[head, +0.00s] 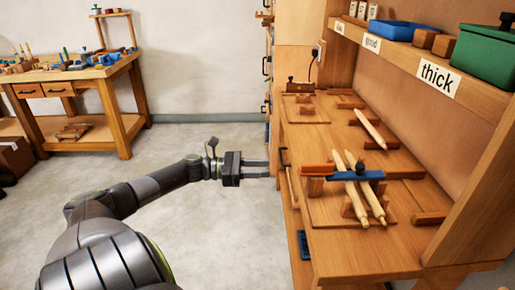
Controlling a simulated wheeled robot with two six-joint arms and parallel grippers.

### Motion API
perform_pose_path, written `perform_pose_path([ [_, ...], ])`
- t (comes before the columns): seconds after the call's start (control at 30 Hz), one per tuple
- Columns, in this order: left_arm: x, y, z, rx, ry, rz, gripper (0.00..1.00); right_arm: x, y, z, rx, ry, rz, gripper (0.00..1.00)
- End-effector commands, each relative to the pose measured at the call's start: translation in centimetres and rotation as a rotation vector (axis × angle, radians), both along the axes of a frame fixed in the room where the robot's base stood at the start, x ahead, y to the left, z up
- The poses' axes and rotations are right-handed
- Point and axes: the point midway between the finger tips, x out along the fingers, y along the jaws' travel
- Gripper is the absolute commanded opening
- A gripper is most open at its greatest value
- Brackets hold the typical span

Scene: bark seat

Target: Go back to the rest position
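My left gripper (259,169) is in the middle of the head view, at the end of my arm coming in from the lower left. Its two fingers point right with a gap between them, and I see nothing held. It shows in front of the left edge of the wooden workbench (325,242); I cannot tell how far apart they are. My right gripper is not in view.
The bench bears pale tapered wooden rods (369,126), a blue bar (357,176) and an orange block (318,170). A shelf above carries a "thick" label (438,77), a green box (485,55) and a blue tray (400,31). Another workbench (80,75) stands back left. Grey floor (215,232) between is clear.

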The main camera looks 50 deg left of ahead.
Motion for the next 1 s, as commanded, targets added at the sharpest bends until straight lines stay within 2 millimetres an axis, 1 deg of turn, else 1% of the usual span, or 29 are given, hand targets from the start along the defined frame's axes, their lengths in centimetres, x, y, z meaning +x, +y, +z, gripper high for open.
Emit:
perform_pose_path([
  [0.17, -0.5, 0.4, 0.0, 0.001, -0.001, 0.0, 0.35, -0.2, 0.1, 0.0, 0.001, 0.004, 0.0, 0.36],
  [0.4, -0.5, 0.4, 0.0, 0.001, -0.001, 0.0, 0.35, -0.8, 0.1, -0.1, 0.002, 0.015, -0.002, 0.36],
  [0.67, -0.4, 0.4, 0.0, 0.001, -0.001, 0.0, 0.35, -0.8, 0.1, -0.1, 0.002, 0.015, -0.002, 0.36],
  [0.73, -0.5, 0.4, -0.3, 0.008, 0.001, 0.003, 0.35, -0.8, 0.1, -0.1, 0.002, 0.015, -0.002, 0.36],
  [0.8, -0.5, 0.6, -1.3, 0.038, 0.005, 0.015, 0.35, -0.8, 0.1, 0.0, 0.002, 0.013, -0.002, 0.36],
  [0.87, -0.7, 0.9, -3.0, 0.091, 0.013, 0.032, 0.35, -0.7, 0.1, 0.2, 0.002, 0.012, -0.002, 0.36],
  [0.97, -1.3, 1.6, -7.5, 0.235, 0.035, 0.069, 0.35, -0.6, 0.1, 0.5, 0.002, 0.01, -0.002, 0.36],
  [1.0, -1.7, 1.9, -9.7, 0.309, 0.048, 0.083, 0.35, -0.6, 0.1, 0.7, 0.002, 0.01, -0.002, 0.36],
])
